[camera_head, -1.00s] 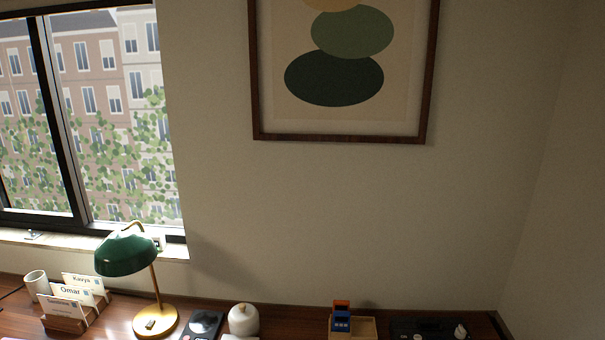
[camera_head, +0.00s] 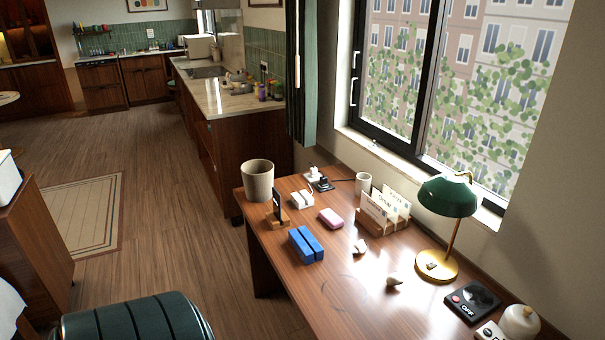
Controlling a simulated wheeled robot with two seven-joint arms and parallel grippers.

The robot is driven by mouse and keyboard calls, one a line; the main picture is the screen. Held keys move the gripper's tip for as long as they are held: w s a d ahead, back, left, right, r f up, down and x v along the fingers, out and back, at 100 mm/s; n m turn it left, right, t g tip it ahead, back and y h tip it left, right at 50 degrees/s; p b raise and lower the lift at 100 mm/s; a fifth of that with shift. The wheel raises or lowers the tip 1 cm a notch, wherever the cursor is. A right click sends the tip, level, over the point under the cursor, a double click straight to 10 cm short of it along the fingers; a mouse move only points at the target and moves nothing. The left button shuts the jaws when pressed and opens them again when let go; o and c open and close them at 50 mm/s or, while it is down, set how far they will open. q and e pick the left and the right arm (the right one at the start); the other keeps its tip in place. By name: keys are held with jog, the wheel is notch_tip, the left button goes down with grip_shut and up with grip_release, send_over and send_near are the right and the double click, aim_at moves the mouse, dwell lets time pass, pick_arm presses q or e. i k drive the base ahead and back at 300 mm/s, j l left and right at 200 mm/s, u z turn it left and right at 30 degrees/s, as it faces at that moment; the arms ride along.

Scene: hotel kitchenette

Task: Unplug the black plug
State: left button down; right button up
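At the far end of the wooden desk (camera_head: 345,290), near the window wall, lies a small outlet unit. A small black piece that looks like the black plug (camera_head: 323,184) sits there, with a white plug-like piece (camera_head: 312,171) just behind it. A thin dark cord runs from this spot to the right, toward a white cup (camera_head: 363,184). The pieces are too small to tell how the plug is seated. Neither of my grippers is in view.
Near the plugs are a beige bin (camera_head: 257,180), a phone stand (camera_head: 278,217), a white block (camera_head: 301,199), a pink block (camera_head: 331,218) and a blue object (camera_head: 306,244). A letter holder (camera_head: 382,219) and green lamp (camera_head: 447,196) stand right.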

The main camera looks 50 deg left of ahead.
aim_at(323, 180)
jog(key=u, duration=1.6)
jog(key=i+j+z, duration=0.1)
jog(key=j, duration=0.75)
jog(key=i+j, duration=0.15)
jog(key=j, duration=0.7)
jog(key=i+j+z, duration=0.15)
jog(key=j, duration=1.55)
jog(key=i+z, duration=0.05)
jog(key=i, duration=0.05)
